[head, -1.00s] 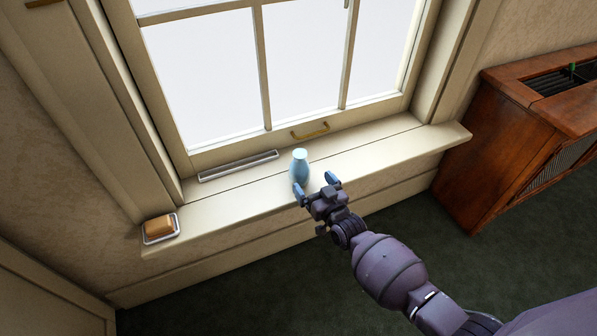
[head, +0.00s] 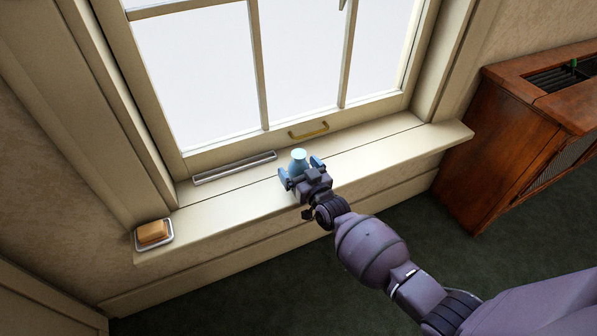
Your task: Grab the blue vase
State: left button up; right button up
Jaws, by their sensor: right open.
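The light blue vase (head: 299,158) stands upright on the cream window sill (head: 225,203), below the window's brass handle. My right gripper (head: 300,168) is open at the vase, with one blue-tipped finger to its left and the other to its right. The gripper hides the lower part of the vase, so I cannot tell whether the fingers touch it. My left gripper is not in view.
A soap bar on a small white dish (head: 168,241) sits at the sill's left end. A narrow tray (head: 235,167) lies along the window frame, left of the vase. A brown wooden cabinet (head: 490,150) stands at right. The sill right of the vase is clear.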

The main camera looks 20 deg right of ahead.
jog(key=shift+c, duration=0.4)
jog(key=shift+r, duration=0.1)
jog(key=c, duration=1.1)
